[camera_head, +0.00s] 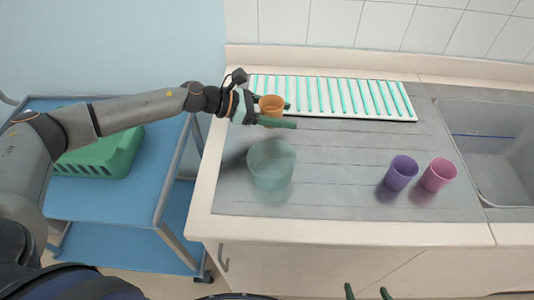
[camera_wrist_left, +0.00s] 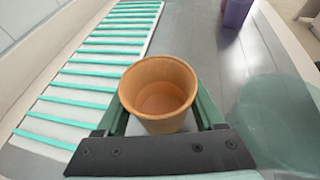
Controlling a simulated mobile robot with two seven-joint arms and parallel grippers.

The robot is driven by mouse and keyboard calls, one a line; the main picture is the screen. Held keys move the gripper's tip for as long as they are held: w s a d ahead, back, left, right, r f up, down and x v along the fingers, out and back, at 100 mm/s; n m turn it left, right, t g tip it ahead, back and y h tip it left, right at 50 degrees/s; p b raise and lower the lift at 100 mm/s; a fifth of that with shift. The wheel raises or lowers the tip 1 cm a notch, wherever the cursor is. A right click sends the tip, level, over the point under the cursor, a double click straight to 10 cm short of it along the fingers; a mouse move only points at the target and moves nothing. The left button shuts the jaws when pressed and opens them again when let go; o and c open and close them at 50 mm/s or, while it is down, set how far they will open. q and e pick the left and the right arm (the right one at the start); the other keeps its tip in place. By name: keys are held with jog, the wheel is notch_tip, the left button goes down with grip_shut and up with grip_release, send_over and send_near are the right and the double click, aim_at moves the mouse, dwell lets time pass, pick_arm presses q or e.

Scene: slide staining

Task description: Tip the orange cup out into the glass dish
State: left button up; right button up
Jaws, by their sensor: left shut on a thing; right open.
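The orange cup (camera_head: 271,108) is held by my left gripper (camera_head: 280,113), which is shut on its sides. In the left wrist view the orange cup (camera_wrist_left: 158,92) stands between the two green fingers, mouth open toward the camera, with an orange inside; whether it holds liquid I cannot tell. The glass dish (camera_head: 271,164) is a pale green, see-through round vessel on the grey drainboard, just below the gripper in the head view. It also shows at the right of the left wrist view (camera_wrist_left: 278,125). My right gripper (camera_head: 368,292) is open and empty at the bottom edge.
A white rack with green bars (camera_head: 345,97) lies behind the cup. A purple cup (camera_head: 401,173) and a pink cup (camera_head: 438,175) stand right of the dish. A sink (camera_head: 490,150) is at the far right. A blue trolley (camera_head: 120,200) with a green basket (camera_head: 103,155) stands left.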

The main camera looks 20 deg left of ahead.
aim_at(276, 112)
pick_arm(q)
jog(key=shift+s+a+f, duration=0.3)
jog(key=shift+a+f, duration=0.45)
jog(key=shift+f, duration=0.1)
jog(key=shift+s+r, duration=0.1)
jog(key=shift+s+d+r+m+p, duration=0.25)
jog(key=shift+s+m+p, duration=0.2)
jog(key=shift+m, duration=0.35)
jog(key=shift+m+t, duration=0.6)
jog(key=shift+t, duration=0.1)
jog(key=r+p, duration=0.2)
jog(key=s+r+p, duration=0.1)
jog(key=r, duration=0.1)
jog(key=shift+d, duration=0.25)
jog(key=shift+s+d+r+m+t+y+p, duration=0.25)
jog(key=shift+s+r+m+t+p, duration=0.1)
jog(key=shift+s+r+m, duration=0.15)
jog(key=shift+s+d+r+m+t+y+p, duration=0.25)
jog(key=shift+s+r+m+p, duration=0.15)
jog(key=shift+r+m, duration=0.1)
jog(key=shift+s+d+r+m+t, duration=0.1)
jog(key=shift+s+r+m+t, duration=0.2)
jog(key=shift+s+m+t, duration=0.15)
jog(key=shift+r+m, duration=0.25)
jog(key=shift+m, duration=0.2)
